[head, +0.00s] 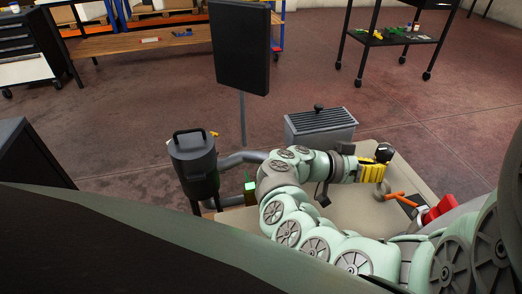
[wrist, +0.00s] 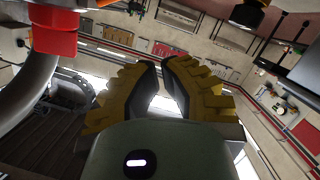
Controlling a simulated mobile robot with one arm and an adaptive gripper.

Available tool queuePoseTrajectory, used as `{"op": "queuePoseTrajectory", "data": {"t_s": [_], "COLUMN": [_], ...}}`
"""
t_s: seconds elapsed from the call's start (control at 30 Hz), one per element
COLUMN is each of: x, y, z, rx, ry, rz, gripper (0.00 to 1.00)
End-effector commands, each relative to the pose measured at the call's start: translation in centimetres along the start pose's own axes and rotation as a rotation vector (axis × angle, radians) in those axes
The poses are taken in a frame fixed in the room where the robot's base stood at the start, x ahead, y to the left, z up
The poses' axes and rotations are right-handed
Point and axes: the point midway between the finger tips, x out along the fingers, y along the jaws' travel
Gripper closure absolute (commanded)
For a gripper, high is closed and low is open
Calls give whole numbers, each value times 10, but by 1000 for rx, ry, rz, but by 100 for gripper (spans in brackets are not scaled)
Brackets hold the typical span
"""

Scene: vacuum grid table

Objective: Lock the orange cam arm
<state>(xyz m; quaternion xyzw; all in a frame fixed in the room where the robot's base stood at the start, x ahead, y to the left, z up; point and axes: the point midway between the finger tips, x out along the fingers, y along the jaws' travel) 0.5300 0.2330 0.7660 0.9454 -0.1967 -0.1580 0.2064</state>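The orange cam arm (head: 403,200) shows in the head view as a short orange bar on the right part of the table, beside a red part (head: 438,209). My gripper (head: 383,168) has yellow fingers with dark pads and is behind the orange arm, apart from it in the picture. In the wrist view, the fingers (wrist: 161,66) point away with a gap between the pads that narrows toward the tips, and nothing is between them. The orange arm cannot be made out in the wrist view.
The beige table top (head: 345,214) is mostly bare around my arm. A dark canister with a handle (head: 193,163) stands at the left, with a grey hose toward my arm. A grey ribbed box (head: 320,127) stands behind. The wrist view shows a red cylinder (wrist: 53,34) at upper left.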

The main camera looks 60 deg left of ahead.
Motion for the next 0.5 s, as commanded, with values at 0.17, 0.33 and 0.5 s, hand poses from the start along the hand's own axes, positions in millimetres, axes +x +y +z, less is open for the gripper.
{"op": "queuePoseTrajectory", "data": {"t_s": [0.17, 0.33, 0.5], "x": [38, 69, 72], "y": [-1, -2, -2], "z": [1, 5, 29], "rx": [1, 1, -3], "ry": [4, 4, 4], "rz": [0, -2, -5], "gripper": [100, 100, 100]}}
